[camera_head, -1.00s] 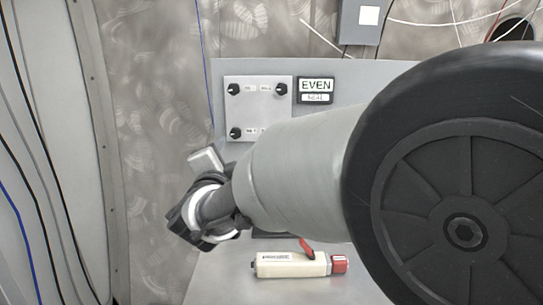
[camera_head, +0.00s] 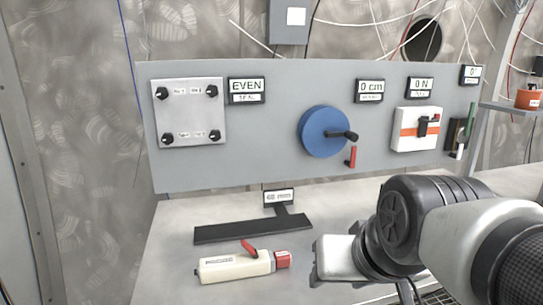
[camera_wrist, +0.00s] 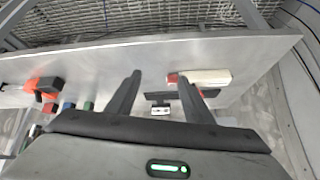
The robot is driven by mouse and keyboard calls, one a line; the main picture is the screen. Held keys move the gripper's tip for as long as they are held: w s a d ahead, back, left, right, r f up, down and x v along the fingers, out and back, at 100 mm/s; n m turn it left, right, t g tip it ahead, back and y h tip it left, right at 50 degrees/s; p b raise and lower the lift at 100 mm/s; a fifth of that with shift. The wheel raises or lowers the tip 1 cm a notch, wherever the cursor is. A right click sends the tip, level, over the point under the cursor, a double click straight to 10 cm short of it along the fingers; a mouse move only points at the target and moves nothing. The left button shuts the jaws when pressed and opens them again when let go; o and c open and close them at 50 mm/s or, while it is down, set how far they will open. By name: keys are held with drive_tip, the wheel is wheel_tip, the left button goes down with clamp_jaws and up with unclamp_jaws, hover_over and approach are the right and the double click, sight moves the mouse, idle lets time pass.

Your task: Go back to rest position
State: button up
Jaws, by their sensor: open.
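My gripper shows in the wrist view (camera_wrist: 160,98) with its two dark fingers spread apart and nothing between them. In the head view my arm's wrist reaches in from the lower right, and its pale end part is above the bench at the lower middle; the fingers cannot be made out there. A cream tool with a red end cap and red lever (camera_head: 235,267) lies on the bench, left of my arm and apart from it. It also shows in the wrist view (camera_wrist: 208,76), near the right finger.
A grey panel (camera_head: 270,90) behind the bench (camera_head: 175,235) carries a white plate with black knobs (camera_head: 188,112), a blue handwheel (camera_head: 322,131) and a white box with a black switch (camera_head: 415,130). A black bar (camera_head: 252,229) lies on the bench. A red container (camera_head: 529,99) stands at far right.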

drive_tip(key=s+d+f+g, duration=0.1)
drive_tip(key=s+d+f, duration=0.1)
drive_tip(key=s+d, duration=0.15)
wheel_tip(320, 180, up, 24)
drive_tip(key=s+h+p, duration=0.1)
drive_tip(key=p, duration=2.3)
drive_tip(key=shift+r, duration=0.2)
